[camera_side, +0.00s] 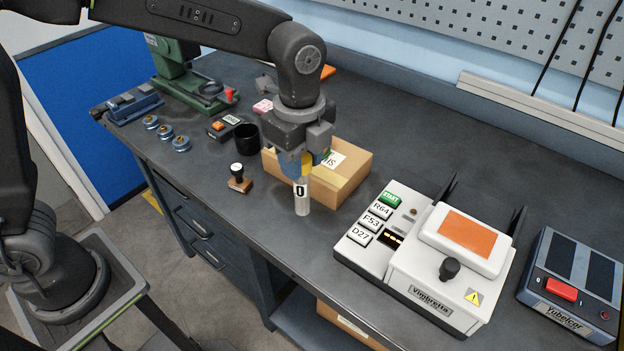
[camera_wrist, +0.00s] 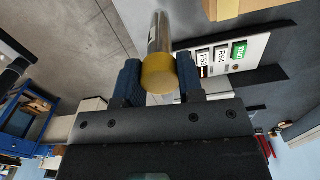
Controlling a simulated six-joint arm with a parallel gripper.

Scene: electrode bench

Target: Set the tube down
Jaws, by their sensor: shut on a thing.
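The tube (camera_side: 302,202) is a slim silver cylinder with a white label and a yellow cap. It stands about upright, with its lower end at or just above the bench top; I cannot tell if it touches. My gripper (camera_side: 297,166) is shut on its capped upper part from above. In the wrist view the yellow cap (camera_wrist: 159,73) sits between the two blue finger pads of my gripper (camera_wrist: 160,84), and the silver body extends away beyond it. The fingers hide part of the tube's upper end.
A cardboard box (camera_side: 340,180) stands right behind the tube. A stamp (camera_side: 238,180) and a black cup (camera_side: 247,139) are to the left. Bare bench surrounds the tube in front.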

